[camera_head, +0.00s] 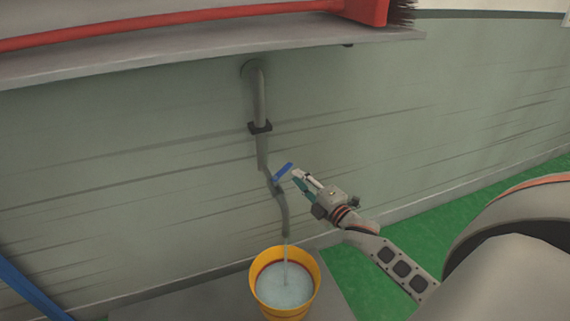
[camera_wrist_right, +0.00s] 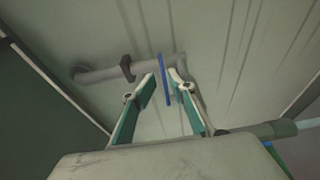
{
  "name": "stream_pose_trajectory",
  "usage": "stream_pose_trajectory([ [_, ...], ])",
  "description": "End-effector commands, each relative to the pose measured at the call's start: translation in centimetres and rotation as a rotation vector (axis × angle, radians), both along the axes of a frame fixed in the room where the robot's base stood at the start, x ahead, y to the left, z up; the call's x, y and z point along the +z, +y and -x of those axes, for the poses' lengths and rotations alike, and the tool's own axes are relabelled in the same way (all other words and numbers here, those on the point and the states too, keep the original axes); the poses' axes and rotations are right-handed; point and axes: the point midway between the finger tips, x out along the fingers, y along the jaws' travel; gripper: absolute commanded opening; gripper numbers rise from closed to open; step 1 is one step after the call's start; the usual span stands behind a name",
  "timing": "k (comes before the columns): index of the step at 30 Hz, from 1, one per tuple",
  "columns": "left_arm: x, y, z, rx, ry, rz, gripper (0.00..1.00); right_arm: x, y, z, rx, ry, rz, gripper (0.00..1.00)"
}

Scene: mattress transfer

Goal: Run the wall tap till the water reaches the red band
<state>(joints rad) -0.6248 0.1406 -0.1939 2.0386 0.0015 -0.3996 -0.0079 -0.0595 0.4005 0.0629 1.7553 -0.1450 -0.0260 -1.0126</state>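The wall tap is a grey pipe (camera_head: 260,95) that comes out of the wall and bends down, with a blue lever (camera_head: 283,172) on it. A thin stream runs from its spout into a yellow bucket (camera_head: 257,293). The water (camera_head: 284,287) stands well up the bucket. The red band (camera_head: 262,268) shows on the inner wall, close above the water's far edge. My right gripper (camera_head: 295,175) is beside the lever. In the right wrist view, its teal fingers (camera_wrist_right: 161,85) are apart, with the blue lever (camera_wrist_right: 165,75) between them in the picture; contact is unclear. My left gripper is not in view.
A grey shelf (camera_head: 200,45) juts from the wall above the tap, with a red broom (camera_head: 365,10) on it. The bucket stands on a grey slab (camera_head: 215,295). Green floor (camera_head: 430,225) lies to the right. A blue bar (camera_head: 30,290) shows at lower left.

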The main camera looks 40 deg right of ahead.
Motion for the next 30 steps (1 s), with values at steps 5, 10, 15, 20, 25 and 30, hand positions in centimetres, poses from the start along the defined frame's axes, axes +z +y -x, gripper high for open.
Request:
stream_pose_trajectory([
  [5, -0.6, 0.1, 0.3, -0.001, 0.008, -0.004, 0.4, -0.1, 0.1, -2.5, 0.001, 0.001, -0.001, 0.22],
  [10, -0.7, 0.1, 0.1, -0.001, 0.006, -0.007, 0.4, -0.2, 0.2, -4.9, 0.002, 0.002, -0.004, 0.22],
  [15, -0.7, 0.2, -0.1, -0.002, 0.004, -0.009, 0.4, -0.2, 0.2, -6.4, 0.001, 0.003, -0.004, 0.22],
  [20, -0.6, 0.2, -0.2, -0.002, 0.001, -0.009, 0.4, -0.2, 0.2, -7.0, 0.002, 0.003, -0.005, 0.22],
  [25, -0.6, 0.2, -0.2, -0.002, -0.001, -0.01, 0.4, -0.1, 0.2, -7.0, 0.002, 0.003, -0.005, 0.22],
  [30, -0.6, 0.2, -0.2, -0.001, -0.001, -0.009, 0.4, -0.1, 0.2, -7.0, 0.002, 0.003, -0.005, 0.0],
])
